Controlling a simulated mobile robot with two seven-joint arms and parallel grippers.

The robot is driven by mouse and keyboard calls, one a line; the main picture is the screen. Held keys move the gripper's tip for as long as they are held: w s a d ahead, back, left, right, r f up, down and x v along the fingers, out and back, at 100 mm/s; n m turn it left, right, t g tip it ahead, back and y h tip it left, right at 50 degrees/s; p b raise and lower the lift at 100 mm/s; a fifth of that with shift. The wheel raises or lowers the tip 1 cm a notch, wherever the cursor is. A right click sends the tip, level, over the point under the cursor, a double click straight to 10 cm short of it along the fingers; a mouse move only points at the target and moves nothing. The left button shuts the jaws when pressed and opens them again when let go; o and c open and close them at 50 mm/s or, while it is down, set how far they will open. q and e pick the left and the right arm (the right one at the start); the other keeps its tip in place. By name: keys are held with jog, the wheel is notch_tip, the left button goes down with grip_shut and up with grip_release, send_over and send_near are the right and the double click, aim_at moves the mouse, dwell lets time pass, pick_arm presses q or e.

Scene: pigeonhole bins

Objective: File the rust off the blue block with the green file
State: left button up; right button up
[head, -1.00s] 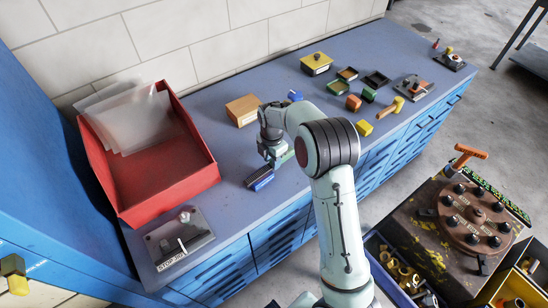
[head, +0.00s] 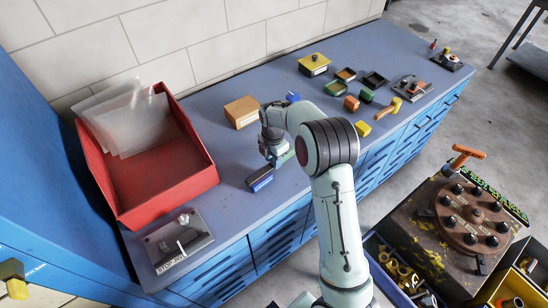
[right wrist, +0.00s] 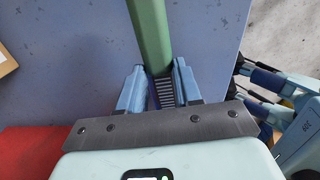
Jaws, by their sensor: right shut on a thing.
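A blue block (head: 261,184) with a dark top lies on the blue bench top near its front edge, just below my right gripper in the head view. My right gripper (head: 272,160) is low over the bench and shut on the green file. A little of the green file (head: 284,158) shows beside the fingers. In the right wrist view the green file (right wrist: 150,35) runs up from between the fingers (right wrist: 160,88); a dark ribbed part shows there. Whether the file touches the block is hidden.
A red tray (head: 190,184) with clear sheets stands at the left. A grey plate fixture (head: 180,240) lies in front of it. A cardboard box (head: 242,112) and a small blue piece (head: 293,97) lie behind my gripper.

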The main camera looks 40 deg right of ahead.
jog(key=shift+s+a+f, duration=0.1)
jog(key=shift+a, duration=0.55)
jog(key=shift+d, duration=0.1)
jog(key=shift+d, duration=0.8)
jog(key=shift+a, duration=0.15)
jog(key=shift+a, duration=0.7)
jog(key=shift+d, duration=0.15)
jog(key=shift+d, duration=0.7)
jog(key=shift+a, duration=0.1)
